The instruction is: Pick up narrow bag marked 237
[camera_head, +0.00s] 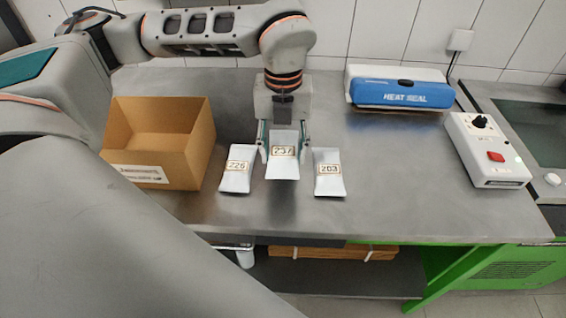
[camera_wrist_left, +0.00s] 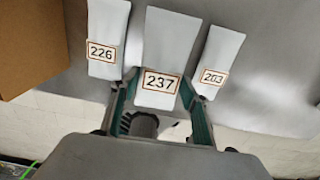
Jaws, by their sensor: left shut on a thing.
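The narrow white bag marked 237 (camera_head: 284,165) is between the fingers of my left gripper (camera_head: 283,148), which is shut on it. In the left wrist view the 237 bag (camera_wrist_left: 168,50) sits between the green-edged fingertips (camera_wrist_left: 158,92), its label facing the camera. A white bag marked 226 (camera_head: 237,170) lies on the steel table to its left. A white bag marked 203 (camera_head: 328,174) lies to its right. Whether the 237 bag touches the table is hard to tell. My right gripper is not in view.
An open cardboard box (camera_head: 190,150) stands left of the bags. A blue and white heat sealer (camera_head: 402,92) is at the back right. A white control box with a red button (camera_head: 487,150) is at the right. The steel table (camera_head: 400,180) is clear between them.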

